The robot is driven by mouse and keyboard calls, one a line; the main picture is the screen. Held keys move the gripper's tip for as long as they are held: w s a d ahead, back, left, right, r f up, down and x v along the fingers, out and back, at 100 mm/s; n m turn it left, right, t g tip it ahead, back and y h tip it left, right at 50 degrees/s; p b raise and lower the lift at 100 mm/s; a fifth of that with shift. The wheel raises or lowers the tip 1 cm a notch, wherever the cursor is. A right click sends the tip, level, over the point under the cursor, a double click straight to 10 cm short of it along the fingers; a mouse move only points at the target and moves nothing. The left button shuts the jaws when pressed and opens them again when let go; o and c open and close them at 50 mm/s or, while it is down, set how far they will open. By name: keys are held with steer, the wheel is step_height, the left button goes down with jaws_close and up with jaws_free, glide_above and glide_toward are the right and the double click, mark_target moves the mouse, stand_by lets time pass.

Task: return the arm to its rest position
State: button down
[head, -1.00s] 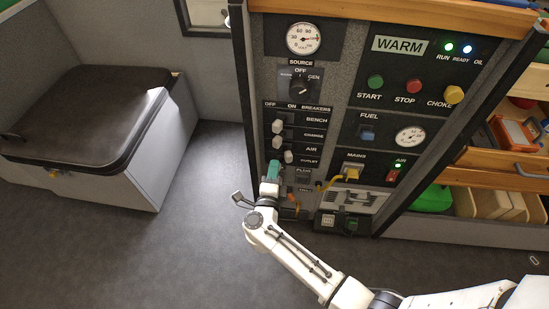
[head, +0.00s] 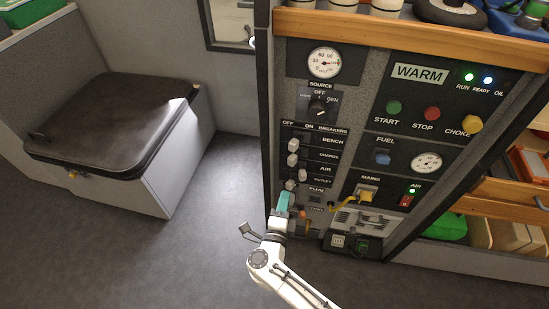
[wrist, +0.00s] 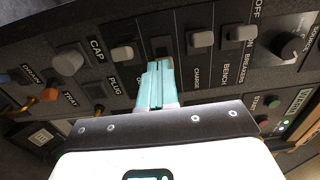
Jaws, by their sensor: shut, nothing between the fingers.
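My gripper (head: 283,203) is in front of the lower left part of the control panel (head: 368,100) in the head view. Its teal fingers are together with nothing between them. In the wrist view the shut fingers (wrist: 155,84) point at the panel close to the breaker switches. I cannot tell whether the fingertips touch the panel. My white arm reaches up from the bottom edge of the head view, and most of it is out of frame.
Breaker switches (head: 293,160) sit just above the gripper. A yellow plug and cord (head: 365,196) are to its right. A dark-topped box seat (head: 110,115) stands at the left. Shelves with a green case (head: 444,226) are at the right. The grey floor (head: 150,255) is clear.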

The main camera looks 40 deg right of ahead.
steer(key=w+a+r+n+t+y, duration=0.2)
steer(key=a+r+n+t+y, duration=0.2)
steer(key=a+n+y, duration=0.35)
steer(key=w+a+r+n+t+y, duration=0.3)
steer(key=a+n+y, duration=0.2)
steer(key=n+y, duration=0.4)
steer(key=s+a+f+n+g+y, duration=0.2)
steer(key=s+f+n+g+y, duration=0.1)
steer(key=s+n+g, duration=0.5)
steer(key=s+d+n+g+h, duration=0.2)
steer(key=s+d+g+h, duration=0.15)
steer(key=s+d, duration=0.45)
steer(key=s+d+n+g+h, duration=0.25)
steer(key=s+g, duration=0.25)
steer(key=s, duration=0.8)
step_height(320, 180, up, 14)
steer(key=m+p, duration=0.1)
steer(key=p, duration=1.3)
steer(key=shift+w+d+r, duration=0.15)
steer(key=shift+d+r, duration=0.05)
steer(key=shift+d, duration=0.2)
